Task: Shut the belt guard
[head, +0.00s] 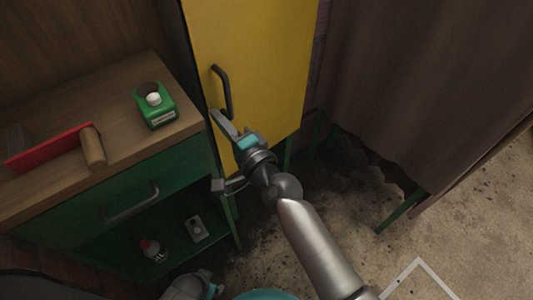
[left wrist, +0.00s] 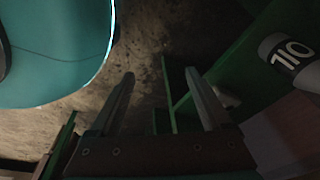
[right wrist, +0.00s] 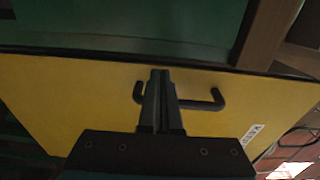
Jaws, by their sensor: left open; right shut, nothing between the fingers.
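The belt guard appears to be the yellow panel (head: 258,60) with a dark bar handle (head: 224,90), upright beyond the workbench in the head view. I cannot tell how far open it stands. The panel (right wrist: 85,95) and handle (right wrist: 204,105) also show in the right wrist view. My right gripper (head: 218,117) is shut and empty, its tips close to the handle's lower end. In the right wrist view its fingers (right wrist: 160,78) overlap part of the handle; contact is unclear. My left gripper (left wrist: 159,76) is open and empty in the left wrist view, low over the floor.
A brown sheet (head: 420,80) hangs right.

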